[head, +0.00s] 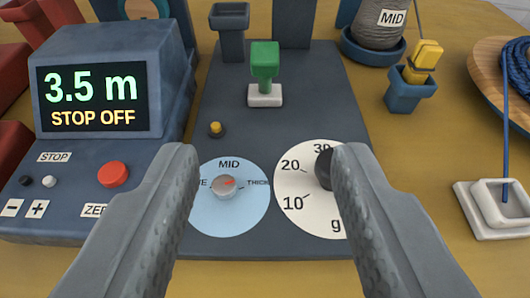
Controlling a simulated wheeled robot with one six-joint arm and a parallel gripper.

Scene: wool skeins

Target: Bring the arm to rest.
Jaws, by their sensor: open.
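My gripper (258,165) is in the lower middle of the head view, its two grey fingers spread wide apart. It is open, with nothing between the fingertips. The fingers show over a dark grey panel (300,100). A blue dial marked MID and THICK (228,208) lies between the fingers, with a small grey knob and a red pointer. A white dial marked 10, 20, 30 and g (300,205) is beside it. Its black knob (324,170) is partly hidden by the right finger. Whether the fingers touch the panel cannot be told.
A counter box (105,130) at left reads 3.5 m, STOP OFF. A green lever (265,62) stands on the panel. At right are a yellow part in a blue holder (408,95), a grey MID cone (378,30), a white block (485,222) and a wooden bowl (484,68).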

